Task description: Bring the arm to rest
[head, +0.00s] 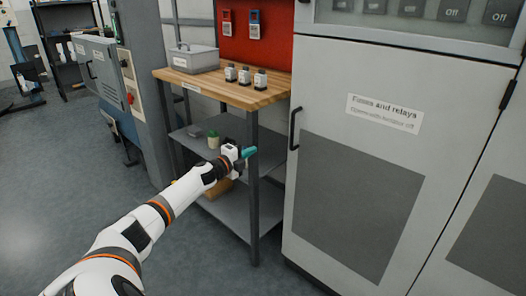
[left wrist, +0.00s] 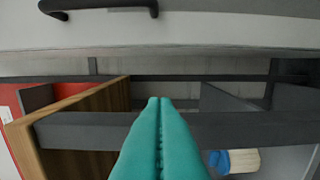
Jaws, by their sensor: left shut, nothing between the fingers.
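My left arm reaches in from the lower left of the head view. Its gripper (head: 250,152) is in front of the shelved bench, close to the front leg near the grey cabinet. In the left wrist view its two teal fingers (left wrist: 160,140) lie together, with nothing between them. My right gripper is in neither view.
The bench has a wooden top (head: 225,88) with a grey box (head: 192,60) and several small dark-and-white items. A tall grey cabinet (head: 360,95) stands right. Floor (head: 50,190) at left is clear.

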